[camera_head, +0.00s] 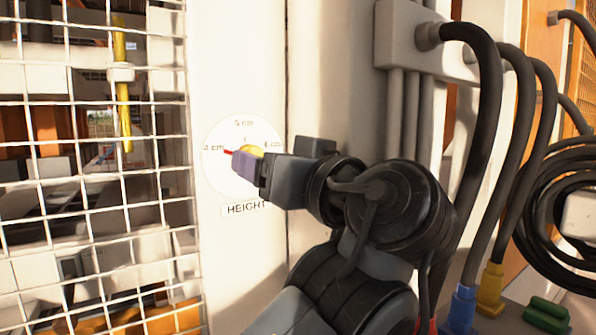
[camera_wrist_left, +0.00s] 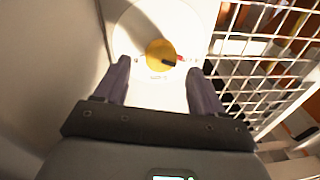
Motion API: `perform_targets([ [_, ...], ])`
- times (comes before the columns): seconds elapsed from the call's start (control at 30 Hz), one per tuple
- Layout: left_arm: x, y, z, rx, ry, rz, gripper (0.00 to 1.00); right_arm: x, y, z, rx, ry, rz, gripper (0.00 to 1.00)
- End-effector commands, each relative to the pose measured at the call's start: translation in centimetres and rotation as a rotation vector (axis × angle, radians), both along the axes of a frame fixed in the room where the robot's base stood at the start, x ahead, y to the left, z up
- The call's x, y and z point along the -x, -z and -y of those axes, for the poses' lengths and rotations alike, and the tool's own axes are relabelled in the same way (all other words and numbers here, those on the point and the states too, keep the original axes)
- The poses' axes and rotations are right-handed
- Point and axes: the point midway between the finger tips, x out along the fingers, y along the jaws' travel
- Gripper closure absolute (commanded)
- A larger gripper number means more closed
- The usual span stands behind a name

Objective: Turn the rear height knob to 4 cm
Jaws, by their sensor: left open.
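The height dial is a round white plate (camera_head: 217,180) on a pale post, marked 4 cm at left, 5 cm at top and 6 cm at right, with a HEIGHT label (camera_head: 246,209) below. Its yellow knob (camera_head: 252,150) is partly hidden by my gripper. The red pointer tip (camera_head: 228,151) points left, at or close to the 4 cm mark. My left gripper (camera_head: 250,162) is in front of the dial. In the left wrist view the yellow knob (camera_wrist_left: 160,53) lies between and just beyond the open purple fingertips (camera_wrist_left: 158,65), with gaps on both sides. My right gripper is not in view.
A white wire mesh guard (camera_head: 95,200) stands left of the post, with a yellow rod (camera_head: 122,90) behind it. Thick black cables (camera_head: 487,120) hang at the right from a grey box (camera_head: 402,35). A green block (camera_head: 545,313) lies at lower right.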

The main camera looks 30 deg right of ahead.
Motion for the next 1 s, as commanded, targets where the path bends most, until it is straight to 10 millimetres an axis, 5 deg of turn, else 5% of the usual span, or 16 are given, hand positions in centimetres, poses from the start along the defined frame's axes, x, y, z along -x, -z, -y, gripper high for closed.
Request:
perform_targets([
  [0.4,6.2,0.2,0.9,-0.001,0.001,0.003,0.31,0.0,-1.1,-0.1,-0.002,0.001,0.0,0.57],
  [1.0,7.1,0.5,1.0,0.001,0.0,0.001,0.31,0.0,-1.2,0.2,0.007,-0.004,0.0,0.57],
])
